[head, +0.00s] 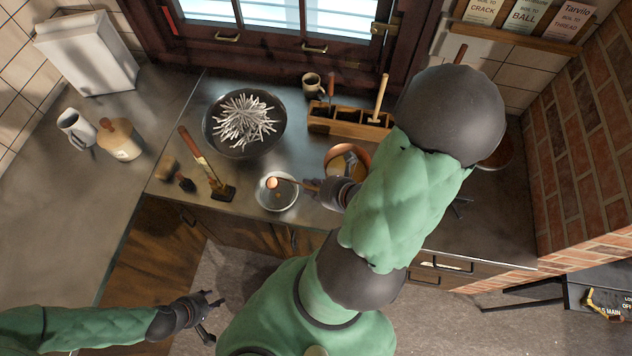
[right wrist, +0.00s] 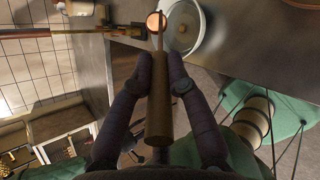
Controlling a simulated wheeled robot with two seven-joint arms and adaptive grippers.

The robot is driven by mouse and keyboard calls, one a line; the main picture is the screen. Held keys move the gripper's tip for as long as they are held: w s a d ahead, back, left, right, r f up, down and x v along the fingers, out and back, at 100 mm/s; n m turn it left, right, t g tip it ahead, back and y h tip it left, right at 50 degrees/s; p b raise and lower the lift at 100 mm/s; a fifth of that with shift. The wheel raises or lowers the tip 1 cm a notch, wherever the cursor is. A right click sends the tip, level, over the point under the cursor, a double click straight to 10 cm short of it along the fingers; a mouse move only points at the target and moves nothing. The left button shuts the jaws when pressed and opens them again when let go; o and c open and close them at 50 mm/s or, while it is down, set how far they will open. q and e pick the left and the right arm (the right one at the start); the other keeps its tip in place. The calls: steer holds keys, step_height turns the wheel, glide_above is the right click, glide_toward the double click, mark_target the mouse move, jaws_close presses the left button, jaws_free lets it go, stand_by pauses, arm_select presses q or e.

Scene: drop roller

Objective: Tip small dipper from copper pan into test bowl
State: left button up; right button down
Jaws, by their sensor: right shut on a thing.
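My right gripper (head: 332,190) is shut on the wooden handle of the small dipper (head: 273,183). In the right wrist view the handle (right wrist: 159,105) runs between both fingers (right wrist: 160,78), and the copper cup (right wrist: 155,21) is at the far end. The cup is over the left part of the pale round test bowl (head: 290,203), which stands near the counter's front edge. I cannot tell how far the cup is tilted or what is in it. The copper pan (head: 345,148) is behind the gripper, partly hidden by my right arm. My left gripper (head: 215,312) is open and empty, over the floor.
A dark pan of pale sticks (head: 243,122) stands at the back. A wooden tool rack (head: 345,124) and mug (head: 311,85) are by the window. A wood-handled tool (head: 213,172) and a small brush (head: 185,183) lie left of the bowl. A jug (head: 76,130) stands further left.

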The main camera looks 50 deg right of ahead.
steer(key=shift+w+r+g+p, duration=0.8)
steer(key=shift+r+p, duration=0.2)
steer(key=shift+p, duration=0.55)
steer(key=shift+w+r+g+p, duration=0.75)
steer(key=shift+r+p, duration=0.2)
steer(key=shift+p, duration=0.6)
steer(key=shift+w+g, duration=0.25)
steer(key=shift+w, duration=0.3)
steer(key=shift+w+r+g+p, duration=0.2)
steer(key=shift+w+g+p, duration=0.1)
steer(key=shift+w+p, duration=0.15)
steer(key=shift+w+r+g+p, duration=0.2)
steer(key=shift+w+g+p, duration=0.15)
steer(key=shift+w, duration=0.15)
steer(key=w+r+g+p, duration=0.5)
steer(key=w+r+p, duration=0.2)
steer(key=p, duration=0.1)
steer(key=shift+p, duration=0.4)
